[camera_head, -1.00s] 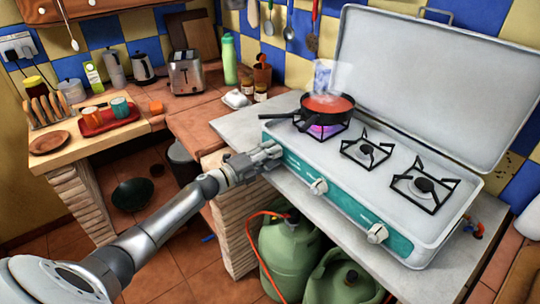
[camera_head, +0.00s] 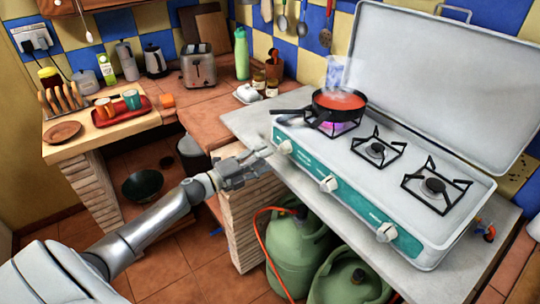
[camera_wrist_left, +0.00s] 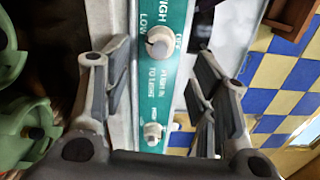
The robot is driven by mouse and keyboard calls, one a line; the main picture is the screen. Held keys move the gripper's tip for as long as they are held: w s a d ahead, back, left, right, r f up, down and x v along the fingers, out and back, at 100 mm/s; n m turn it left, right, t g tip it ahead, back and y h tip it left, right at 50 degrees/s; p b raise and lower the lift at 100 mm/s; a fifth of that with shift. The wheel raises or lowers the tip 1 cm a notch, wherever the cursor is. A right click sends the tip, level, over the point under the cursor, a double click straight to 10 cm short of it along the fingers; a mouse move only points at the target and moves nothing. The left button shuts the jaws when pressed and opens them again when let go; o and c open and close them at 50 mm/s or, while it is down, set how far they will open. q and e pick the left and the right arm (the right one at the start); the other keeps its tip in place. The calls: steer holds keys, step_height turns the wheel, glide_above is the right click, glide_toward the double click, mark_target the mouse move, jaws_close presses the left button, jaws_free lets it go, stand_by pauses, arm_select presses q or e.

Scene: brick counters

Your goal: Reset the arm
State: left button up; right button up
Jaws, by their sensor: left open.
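My left gripper (camera_head: 254,160) is open and empty, in front of the near left corner of the camping stove (camera_head: 350,165). In the left wrist view its fingers (camera_wrist_left: 155,95) stand apart, with the stove's teal front panel (camera_wrist_left: 170,80) and its knobs showing between them. The leftmost knob (camera_head: 285,147) is just right of the gripper in the head view. My right gripper is not in view.
Green gas bottles (camera_head: 300,250) with an orange hose stand below the stove counter (camera_head: 245,122). A toaster (camera_head: 198,68), a kettle (camera_head: 154,62) and a red tray (camera_head: 122,112) with cups are on the left counters. The tiled floor (camera_head: 185,265) has open space.

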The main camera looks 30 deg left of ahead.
arm_select(q)
steer(key=shift+s+a+r, duration=0.15)
steer(key=shift+s, duration=0.3)
stand_by(0.3)
steer(key=s+a+f+n+g+y, duration=0.1)
steer(key=s+f+n+y, duration=0.3)
steer(key=f, duration=0.7)
steer(key=s+a+f+n+g+y, duration=0.15)
steer(key=f+n, duration=0.35)
steer(key=f, duration=0.6)
steer(key=s+d+f+n+g+y, duration=0.2)
steer(key=s+f+n+g, duration=0.25)
steer(key=s+f, duration=0.9)
steer(key=s+d+f+n+g, duration=0.2)
steer(key=s+d+f, duration=0.3)
steer(key=s, duration=0.5)
steer(key=s+d+f+n+g, duration=0.3)
steer(key=s+d+f, duration=0.2)
steer(key=s, duration=0.6)
steer(key=s+d+f+n+g, duration=0.3)
steer(key=s+d+f, duration=0.2)
steer(key=s+f, duration=0.3)
steer(key=s, duration=0.3)
steer(key=shift+d+f+g+h, duration=0.2)
steer(key=shift+f+g+h, duration=0.05)
steer(key=shift+g+h, duration=0.1)
